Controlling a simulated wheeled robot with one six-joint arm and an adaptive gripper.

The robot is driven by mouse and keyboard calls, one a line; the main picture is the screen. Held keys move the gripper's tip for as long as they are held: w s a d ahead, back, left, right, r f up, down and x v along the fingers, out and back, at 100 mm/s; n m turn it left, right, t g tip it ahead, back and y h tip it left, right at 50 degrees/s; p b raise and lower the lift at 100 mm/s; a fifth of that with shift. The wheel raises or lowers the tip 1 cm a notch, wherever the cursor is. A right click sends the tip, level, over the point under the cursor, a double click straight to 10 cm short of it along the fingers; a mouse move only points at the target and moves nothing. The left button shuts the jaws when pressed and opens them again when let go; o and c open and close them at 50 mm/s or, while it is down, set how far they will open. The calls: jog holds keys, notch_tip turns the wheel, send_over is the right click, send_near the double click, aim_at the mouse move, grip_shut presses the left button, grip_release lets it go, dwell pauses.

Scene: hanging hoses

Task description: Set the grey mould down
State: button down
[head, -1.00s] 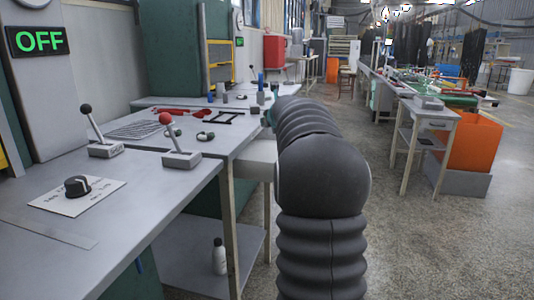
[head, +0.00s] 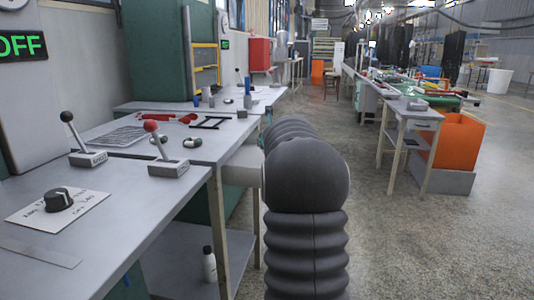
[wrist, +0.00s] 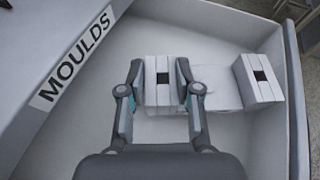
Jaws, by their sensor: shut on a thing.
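In the wrist view, my gripper (wrist: 160,92) is shut on the grey mould (wrist: 158,64), a pale block with a dark square opening on its face. The fingers press on its left and right sides. The mould is over the inside of a pale drawer (wrist: 215,20) that has a "MOULDS" label (wrist: 75,62) beside it at the left. I cannot tell whether the mould touches the drawer floor. In the head view my arm hides the gripper and the mould.
A second similar block (wrist: 258,78) stands in the drawer to the right of the held mould. A light flat patch (wrist: 217,88) lies between them. In the head view, a grey bench (head: 110,225) with levers is at the left. Open floor (head: 410,250) is at the right.

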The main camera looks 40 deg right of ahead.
jog(key=shift+f, duration=0.6)
jog(key=shift+f+b, duration=0.65)
jog(key=shift+f, duration=0.55)
jog(key=shift+f, duration=0.1)
jog(key=c, duration=0.8)
grip_release()
jog(key=v, duration=1.2)
jog(key=shift+p, duration=0.35)
